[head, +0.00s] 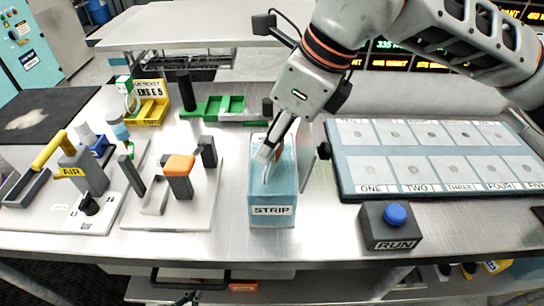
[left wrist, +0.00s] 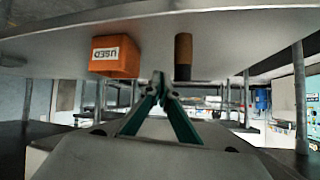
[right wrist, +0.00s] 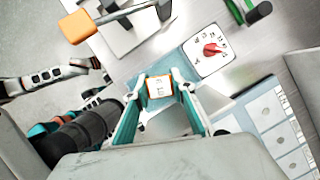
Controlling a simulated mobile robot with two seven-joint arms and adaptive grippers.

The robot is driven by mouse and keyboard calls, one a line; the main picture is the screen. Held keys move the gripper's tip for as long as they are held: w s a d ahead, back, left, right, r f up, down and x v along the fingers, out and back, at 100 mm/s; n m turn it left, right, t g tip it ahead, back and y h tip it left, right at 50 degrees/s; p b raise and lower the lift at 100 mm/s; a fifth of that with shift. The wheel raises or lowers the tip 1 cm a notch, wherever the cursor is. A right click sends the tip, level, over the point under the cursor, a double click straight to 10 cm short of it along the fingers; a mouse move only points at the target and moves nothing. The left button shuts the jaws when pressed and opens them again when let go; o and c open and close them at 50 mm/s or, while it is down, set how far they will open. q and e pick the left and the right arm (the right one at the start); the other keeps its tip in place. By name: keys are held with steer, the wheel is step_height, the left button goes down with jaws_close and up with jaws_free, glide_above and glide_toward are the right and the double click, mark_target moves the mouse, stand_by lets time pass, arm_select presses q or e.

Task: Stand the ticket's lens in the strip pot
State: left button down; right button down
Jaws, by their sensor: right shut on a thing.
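The blue strip pot (head: 271,199), with STRIP on its front, stands at the middle of the bench. My right gripper (head: 265,153) points down over the pot's top. In the right wrist view it is shut on a small piece with a white lettered face and orange rim (right wrist: 160,87), taken to be the lens or its holder. The fingers hide much of it in the head view, so I cannot tell how deep it sits. The yellow ticket stand (head: 151,103) is at the back left. My left gripper (left wrist: 162,78) is shut and empty below the bench top.
A board of numbered cells with small discs (head: 334,150) lies right of the pot. A RUN box with a blue button (head: 396,215) stands in front of it. An orange-topped fixture (head: 180,165) stands left.

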mark_target(272, 159)
steer(key=shift+f, duration=2)
steer(key=shift+f, duration=0.15)
steer(key=c, duration=2)
jaws_free()
steer(key=v, duration=1.2)
steer(key=shift+r, duration=0.2)
